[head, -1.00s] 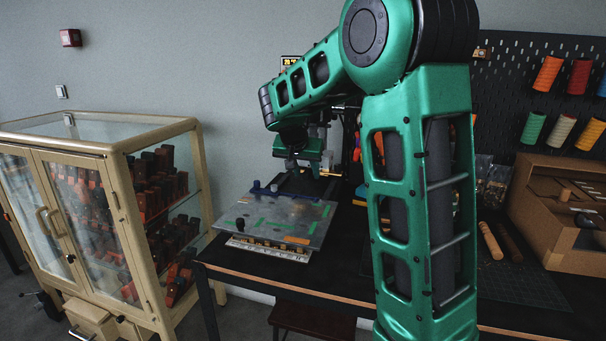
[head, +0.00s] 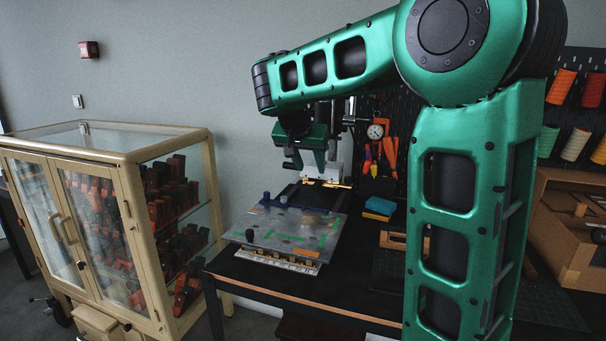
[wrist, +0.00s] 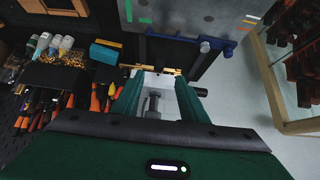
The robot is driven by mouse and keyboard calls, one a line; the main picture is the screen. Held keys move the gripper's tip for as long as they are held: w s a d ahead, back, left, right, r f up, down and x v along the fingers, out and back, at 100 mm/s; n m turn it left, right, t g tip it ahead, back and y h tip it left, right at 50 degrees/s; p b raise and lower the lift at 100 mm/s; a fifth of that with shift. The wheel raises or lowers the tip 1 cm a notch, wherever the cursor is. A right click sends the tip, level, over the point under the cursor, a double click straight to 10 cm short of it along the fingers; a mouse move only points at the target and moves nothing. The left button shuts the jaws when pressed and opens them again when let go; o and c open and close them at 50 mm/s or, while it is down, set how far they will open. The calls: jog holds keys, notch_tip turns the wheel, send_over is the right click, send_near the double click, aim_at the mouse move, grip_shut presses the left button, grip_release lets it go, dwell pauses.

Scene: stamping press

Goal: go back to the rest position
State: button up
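My gripper (head: 310,170) hangs at the end of my raised green arm, above the back edge of the press plate and clear of it. In the wrist view my gripper (wrist: 157,85) has its two green fingers apart, with nothing held between them. A grey bolt-like part shows behind the gap, and it is unclear what it belongs to. The stamping press plate (head: 270,228), grey with green strips, lies on the dark bench; its edge also shows at the top of the wrist view (wrist: 190,18). A brass-coloured bar (head: 327,184) sits behind it.
A glass cabinet (head: 130,150) of dark and red blocks stands at left. The dark bench (head: 350,290) carries blue and yellow blocks (head: 380,207). Hand tools (head: 378,155) hang on the pegboard behind. A wooden organiser (head: 560,235) stands at right, partly behind my arm.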

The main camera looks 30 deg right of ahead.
jog(key=shift+a+r, duration=0.1)
jog(key=shift+r, duration=0.05)
jog(key=shift+s, duration=0.15)
jog(key=s+a+f+n+g+y, duration=0.1)
jog(key=s+f, duration=0.4)
jog(key=s, duration=0.7)
jog(key=s+a+f+n+g+y, duration=0.1)
jog(key=s+f, duration=0.5)
jog(key=s, duration=0.6)
jog(key=s+a+f+n+g+y, duration=0.2)
jog(key=s+f+y, duration=0.2)
jog(key=s, duration=0.8)
notch_tip(320, 180, down, 2)
jog(key=shift+s+a+f+g, duration=0.15)
jog(key=shift+s+a+g, duration=0.05)
jog(key=shift+a+g, duration=0.2)
jog(key=shift+w+f, duration=0.25)
jog(key=shift+w, duration=0.4)
